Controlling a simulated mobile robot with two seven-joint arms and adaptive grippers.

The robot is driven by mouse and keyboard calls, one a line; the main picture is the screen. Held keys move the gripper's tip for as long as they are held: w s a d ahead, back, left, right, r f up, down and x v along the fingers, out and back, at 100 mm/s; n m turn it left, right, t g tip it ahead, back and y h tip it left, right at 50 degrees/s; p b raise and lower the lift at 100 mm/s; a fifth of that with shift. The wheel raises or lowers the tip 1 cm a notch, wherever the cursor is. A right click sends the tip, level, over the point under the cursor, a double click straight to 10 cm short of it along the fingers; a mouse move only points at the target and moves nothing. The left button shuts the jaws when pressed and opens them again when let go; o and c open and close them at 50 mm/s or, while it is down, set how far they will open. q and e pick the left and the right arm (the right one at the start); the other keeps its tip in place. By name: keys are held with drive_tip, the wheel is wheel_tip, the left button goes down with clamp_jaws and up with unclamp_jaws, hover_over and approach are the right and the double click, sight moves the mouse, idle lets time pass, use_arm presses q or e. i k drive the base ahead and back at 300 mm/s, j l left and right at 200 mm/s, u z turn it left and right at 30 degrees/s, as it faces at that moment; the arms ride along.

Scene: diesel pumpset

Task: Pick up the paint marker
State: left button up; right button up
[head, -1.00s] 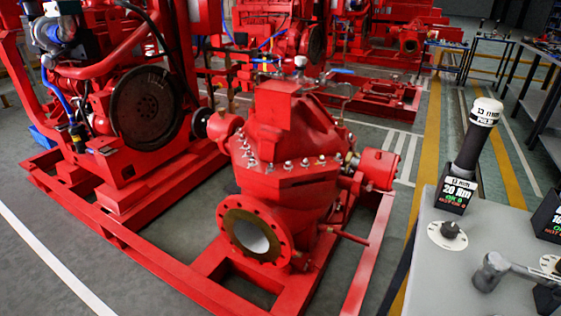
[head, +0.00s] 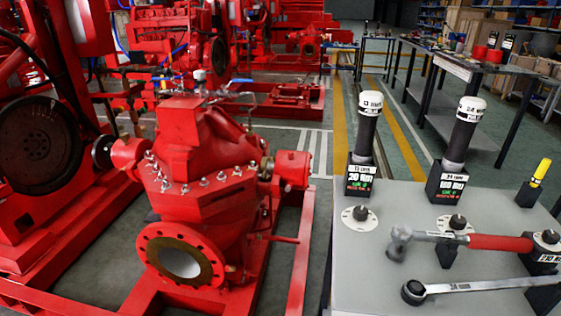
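A yellow marker with a dark band (head: 540,172), which looks like the paint marker, stands upright at the right edge of the head view. Its lower end sits in a small black holder (head: 527,195) at the far right of the grey table (head: 385,270). Neither of my grippers shows in the head view.
On the table stand two black tools with white caps (head: 367,125) (head: 464,130) in labelled black blocks. A red-handled hammer (head: 470,241) and a ratchet wrench (head: 470,287) lie nearer. A red pump (head: 200,190) stands left of the table. More benches (head: 455,68) stand behind.

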sight(536, 179)
drive_tip(key=l+u, duration=0.15)
drive_tip(key=l, duration=0.3)
drive_tip(key=l+u, duration=0.1)
drive_tip(key=l, duration=0.35)
drive_tip(key=k+l+u, duration=0.15)
drive_tip(key=l, duration=0.3)
drive_tip(key=l+u, duration=0.1)
drive_tip(key=l, duration=0.35)
drive_tip(key=k+l+u, duration=0.15)
drive_tip(key=l, duration=0.3)
